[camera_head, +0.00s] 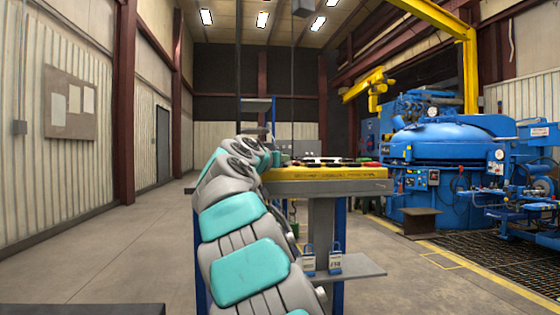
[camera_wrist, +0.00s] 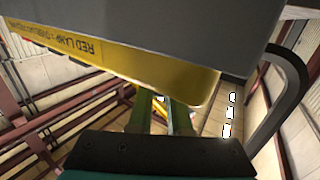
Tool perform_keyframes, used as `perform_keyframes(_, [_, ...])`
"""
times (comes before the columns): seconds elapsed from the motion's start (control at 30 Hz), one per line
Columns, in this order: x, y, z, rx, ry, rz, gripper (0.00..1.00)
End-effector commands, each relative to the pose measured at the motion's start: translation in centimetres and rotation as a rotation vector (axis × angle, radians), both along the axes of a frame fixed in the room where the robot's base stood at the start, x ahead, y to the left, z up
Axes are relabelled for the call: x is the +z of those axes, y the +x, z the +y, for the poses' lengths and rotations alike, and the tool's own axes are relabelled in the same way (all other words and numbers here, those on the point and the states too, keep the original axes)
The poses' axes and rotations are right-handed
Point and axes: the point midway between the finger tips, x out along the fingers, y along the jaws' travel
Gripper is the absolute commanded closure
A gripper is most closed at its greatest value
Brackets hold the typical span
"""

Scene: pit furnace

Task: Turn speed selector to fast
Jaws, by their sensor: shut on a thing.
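A control console with a yellow front edge (camera_head: 325,187) stands in the middle of the head view, with several dark and red controls on top. In the wrist view its grey side (camera_wrist: 150,35) and yellow edge (camera_wrist: 200,90) fill the upper part, with upside-down "RED LAMP" lettering. My gripper (camera_wrist: 161,98) shows there as two green fingers reaching to the console edge. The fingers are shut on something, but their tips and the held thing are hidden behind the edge. I cannot make out the speed selector or its setting in either view.
A black curved handle or rail (camera_wrist: 290,85) is close to the right of my gripper. A large blue furnace (camera_head: 440,145) stands at the right. The left floor is clear.

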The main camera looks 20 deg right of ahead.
Motion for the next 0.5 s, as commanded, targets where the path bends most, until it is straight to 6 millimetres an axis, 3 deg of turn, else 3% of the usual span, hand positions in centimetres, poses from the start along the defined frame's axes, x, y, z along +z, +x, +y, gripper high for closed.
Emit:
perform_keyframes(0.2, [0.39,-0.08,0.02,0.001,-0.005,-0.005,1.00])
perform_keyframes(0.23, [0.39,-0.08,0.02,0.001,-0.005,-0.005,0.80])
perform_keyframes(0.5, [0.21,-0.03,0.01,0.001,-0.003,-0.003,0.54])
